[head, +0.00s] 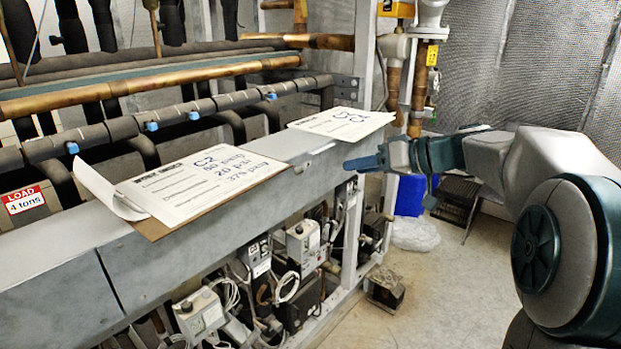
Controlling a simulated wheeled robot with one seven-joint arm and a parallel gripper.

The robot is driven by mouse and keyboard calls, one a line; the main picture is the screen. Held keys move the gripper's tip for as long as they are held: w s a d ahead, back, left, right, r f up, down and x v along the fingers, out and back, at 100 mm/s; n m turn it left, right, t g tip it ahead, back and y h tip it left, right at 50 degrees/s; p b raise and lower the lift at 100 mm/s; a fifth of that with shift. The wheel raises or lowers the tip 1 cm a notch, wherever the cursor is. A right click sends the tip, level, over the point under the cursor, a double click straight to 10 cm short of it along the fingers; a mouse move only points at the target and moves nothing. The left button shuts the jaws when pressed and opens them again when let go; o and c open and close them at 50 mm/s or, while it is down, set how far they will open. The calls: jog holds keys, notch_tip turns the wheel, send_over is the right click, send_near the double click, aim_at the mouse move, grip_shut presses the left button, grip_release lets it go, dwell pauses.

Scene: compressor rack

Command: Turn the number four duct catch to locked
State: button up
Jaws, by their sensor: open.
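A long grey duct (150,262) runs along the front of the rack. A small pale, lever-like piece (322,148) sits at the duct's upper front edge near its far end. No number shows on it, so I cannot tell whether it is the number four catch, nor its locked state. My gripper (350,164) reaches in from the right with blue fingers, beside the duct's far end and to the right of the pale piece. It is open, with nothing seen between the fingers. The gap between fingers and duct is hard to judge.
Clipboards with papers marked C2 (205,185) and apparently C3 (345,122) lie on the duct top. Below are control boxes (302,240) and loose cables. A blue bin (410,196) stands behind my gripper. The floor (440,290) in front is mostly clear.

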jog(key=p, duration=0.3)
send_near(302, 171)
jog(key=x, duration=0.8)
jog(key=shift+s+a, duration=0.1)
grip_shut()
